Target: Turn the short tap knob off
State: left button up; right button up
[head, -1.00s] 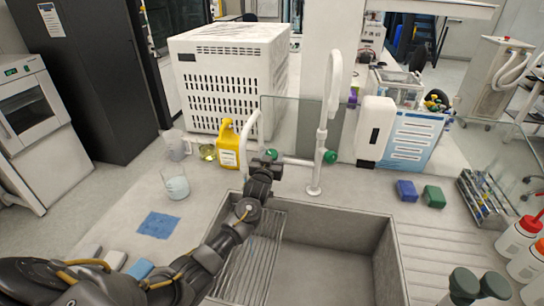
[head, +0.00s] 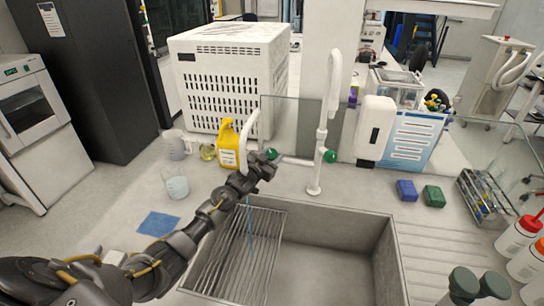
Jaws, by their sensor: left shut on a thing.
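The short tap (head: 250,125) is a white curved spout behind the sink, left of the tall white tap (head: 332,95). Its green knob (head: 271,154) shows just above my fingertips. My left gripper (head: 266,166) is shut at this knob, and its fingers hide the lower part of it. A thin blue stream of water (head: 249,215) runs down into the sink (head: 340,265) below my left wrist. The tall tap's green knob (head: 330,157) is to the right, apart from the gripper.
A yellow bottle (head: 228,150), a beaker (head: 176,184) and a jug (head: 175,146) stand left of the taps. A wire rack (head: 265,240) lies in the sink's left side.

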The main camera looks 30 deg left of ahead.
pick_arm(q)
jog(key=m+g+h, duration=0.1)
jog(key=m+h, duration=0.1)
jog(key=m, duration=0.1)
jog(key=shift+a+f+m+h+b, duration=0.1)
jog(key=shift+m+h+b, duration=0.2)
jog(key=shift+h+b, duration=0.1)
jog(key=shift+m+g+h+b, duration=0.85)
jog(key=shift+m+g+h, duration=0.6)
jog(key=shift+m, duration=0.55)
jog(key=shift+m+h, duration=0.25)
jog(key=shift+m, duration=0.05)
jog(key=o, duration=0.7)
jog(key=b+v, duration=0.2)
jog(key=v, duration=0.8)
jog(key=shift+s+b, duration=0.35)
jog(key=shift+b, duration=0.05)
jog(key=shift+a, duration=0.2)
